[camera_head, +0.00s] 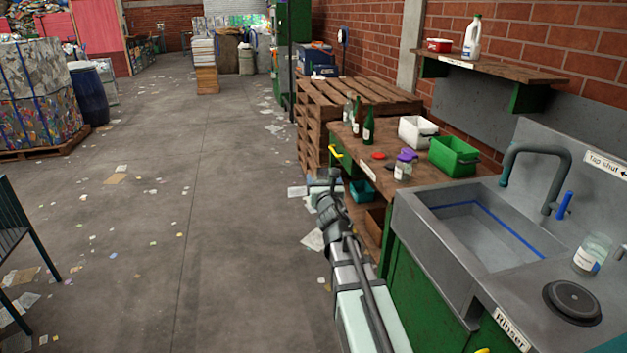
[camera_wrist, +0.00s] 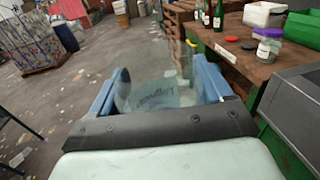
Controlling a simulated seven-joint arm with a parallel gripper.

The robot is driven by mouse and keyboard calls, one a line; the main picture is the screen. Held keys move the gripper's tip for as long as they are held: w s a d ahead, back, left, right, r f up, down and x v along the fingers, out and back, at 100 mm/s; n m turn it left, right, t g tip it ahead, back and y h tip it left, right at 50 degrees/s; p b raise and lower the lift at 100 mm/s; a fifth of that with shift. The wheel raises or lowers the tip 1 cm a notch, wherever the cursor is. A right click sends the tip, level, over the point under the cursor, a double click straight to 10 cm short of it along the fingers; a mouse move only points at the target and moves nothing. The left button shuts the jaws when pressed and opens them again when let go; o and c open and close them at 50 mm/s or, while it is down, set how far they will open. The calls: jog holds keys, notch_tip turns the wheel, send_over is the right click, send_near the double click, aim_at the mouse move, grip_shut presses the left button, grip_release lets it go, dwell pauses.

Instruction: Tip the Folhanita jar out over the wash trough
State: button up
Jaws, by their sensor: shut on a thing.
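My gripper (camera_wrist: 162,82) is shut on a clear glass jar (camera_wrist: 170,99) between its blue fingers. The jar's printed label reads upside down in the wrist view and looks like Folhanita. Its contents cannot be made out. In the head view my gripper (camera_head: 326,186) is beside the left edge of the wooden bench, over the floor side; the jar cannot be made out clearly there. The wash trough (camera_head: 425,240) is a grey basin with a blue line inside, to the right of my arm. My gripper is apart from it.
The wooden bench (camera_head: 386,182) holds green bottles (camera_head: 368,125), a purple-lidded jar (camera_head: 403,168), a red lid (camera_head: 378,155), a white bin (camera_head: 416,132) and a green bin (camera_head: 454,156). A tap (camera_head: 535,150) arches over the trough. Another jar (camera_head: 590,256) stands right of it.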

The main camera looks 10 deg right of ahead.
jog(key=s+d+f+m+g+h, duration=0.1)
jog(key=d+f+m+g+h, duration=0.15)
jog(key=d, duration=0.75)
jog(key=s+d+f+m+g+h, duration=0.15)
jog(key=d+h, duration=0.25)
jog(key=d, duration=0.5)
jog(key=s+d+f+m+g+h, duration=0.1)
jog(key=s+d+f+m+h, duration=0.15)
jog(key=d, duration=0.75)
jog(key=s+d+m+g+h, duration=0.25)
jog(key=s+d, duration=0.25)
jog(key=d, duration=0.4)
jog(key=s+d+f+m+g+h, duration=0.1)
jog(key=s+d+m+g+h, duration=0.2)
jog(key=s+d, duration=0.45)
jog(key=s+d+m+g+h, duration=0.1)
jog(key=s+d+m+g, duration=0.3)
jog(key=d, duration=0.6)
jog(key=w+a+f+m+t+y, duration=0.3)
jog(key=m+t+y, duration=0.3)
jog(key=m+y, duration=0.5)
jog(key=shift+w+f+m+y, duration=0.3)
jog(key=shift+w+f+y, duration=0.3)
jog(key=shift+f+y, duration=0.35)
jog(key=shift+r+t, duration=0.15)
jog(key=shift+t, duration=0.1)
jog(key=shift+a, duration=0.1)
